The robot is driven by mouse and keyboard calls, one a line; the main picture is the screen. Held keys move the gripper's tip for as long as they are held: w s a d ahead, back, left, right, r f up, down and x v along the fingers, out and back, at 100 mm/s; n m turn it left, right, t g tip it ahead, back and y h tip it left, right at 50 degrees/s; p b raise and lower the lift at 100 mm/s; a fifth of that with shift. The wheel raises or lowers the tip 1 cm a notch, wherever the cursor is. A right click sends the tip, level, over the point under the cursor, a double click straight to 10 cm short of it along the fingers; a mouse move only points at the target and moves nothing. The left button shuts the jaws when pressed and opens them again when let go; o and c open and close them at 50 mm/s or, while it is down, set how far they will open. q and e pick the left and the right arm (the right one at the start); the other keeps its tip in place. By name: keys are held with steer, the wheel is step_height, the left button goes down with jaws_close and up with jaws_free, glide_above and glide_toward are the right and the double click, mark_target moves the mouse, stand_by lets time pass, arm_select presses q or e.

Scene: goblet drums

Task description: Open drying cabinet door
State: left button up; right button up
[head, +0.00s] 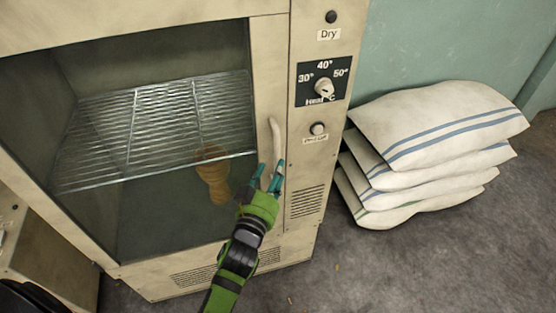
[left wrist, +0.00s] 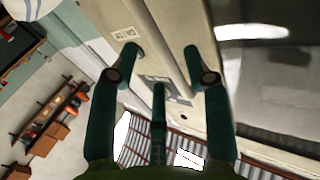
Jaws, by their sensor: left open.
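The drying cabinet (head: 272,60) fills the left and middle of the head view. Its glass-fronted door (head: 160,215) looks shut, flush with the front. A pale upright handle (head: 275,140) sits on the door's right edge. My left gripper (head: 269,169) is open at the handle's lower end, with one fingertip on each side of it; I cannot tell whether they touch it. In the left wrist view the open fingers (left wrist: 161,50) spread before the beige cabinet front. My right gripper is not in view.
Behind the glass are a wire rack (head: 150,125) and an orange-brown goblet-shaped drum (head: 213,175). A control panel with a knob (head: 324,88) is right of the door. Several striped white sacks (head: 435,125) are stacked at the right. The grey floor (head: 400,270) in front is mostly clear.

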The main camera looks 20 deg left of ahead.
arm_select(q)
steer(key=w, duration=0.5)
steer(key=shift+s, duration=0.1)
jaws_close()
steer(key=shift+d, duration=0.1)
